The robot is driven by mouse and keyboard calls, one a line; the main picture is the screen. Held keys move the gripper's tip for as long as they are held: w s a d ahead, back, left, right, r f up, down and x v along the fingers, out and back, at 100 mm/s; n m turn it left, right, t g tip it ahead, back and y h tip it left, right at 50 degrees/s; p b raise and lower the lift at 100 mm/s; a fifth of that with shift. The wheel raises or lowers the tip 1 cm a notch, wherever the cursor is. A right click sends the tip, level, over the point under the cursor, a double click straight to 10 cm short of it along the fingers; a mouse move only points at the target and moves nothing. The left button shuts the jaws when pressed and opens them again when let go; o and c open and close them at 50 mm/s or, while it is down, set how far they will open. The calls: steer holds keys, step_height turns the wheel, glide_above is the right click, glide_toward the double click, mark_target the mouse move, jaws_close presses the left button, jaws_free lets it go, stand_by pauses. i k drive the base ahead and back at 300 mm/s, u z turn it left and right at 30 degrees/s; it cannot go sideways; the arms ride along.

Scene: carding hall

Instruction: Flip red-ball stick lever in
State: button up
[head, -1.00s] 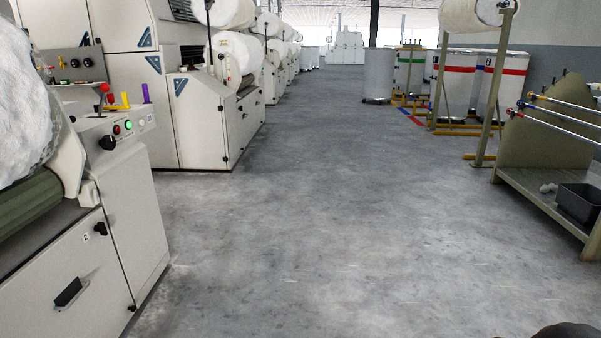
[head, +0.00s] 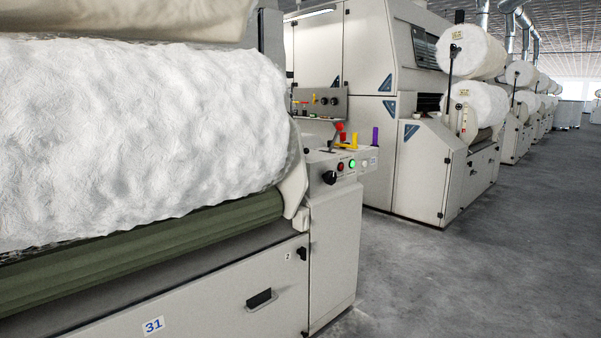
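The red-ball stick lever (head: 339,129) stands on the top of the control box (head: 335,168) at the right end of the near carding machine. Its red ball is at the top and its stick is tilted. A yellow handle (head: 352,139) and a purple upright handle (head: 375,136) stand to its right. Below them, the sloped panel has a black knob (head: 329,178), a red button (head: 340,166) and a green button (head: 352,163). My gripper is not in view.
The near machine carries a large white fibre lap (head: 140,140) above a green roller (head: 150,250). More machines (head: 430,170) line the aisle behind. The grey floor (head: 450,280) at right is clear.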

mark_target(339, 126)
steer(key=k, duration=0.6)
steer(key=z, duration=0.55)
steer(key=i, duration=0.65)
steer(key=z, duration=0.85)
steer(key=i, duration=1.2)
steer(key=u, duration=0.8)
steer(key=i, duration=1)
steer(key=u, duration=1)
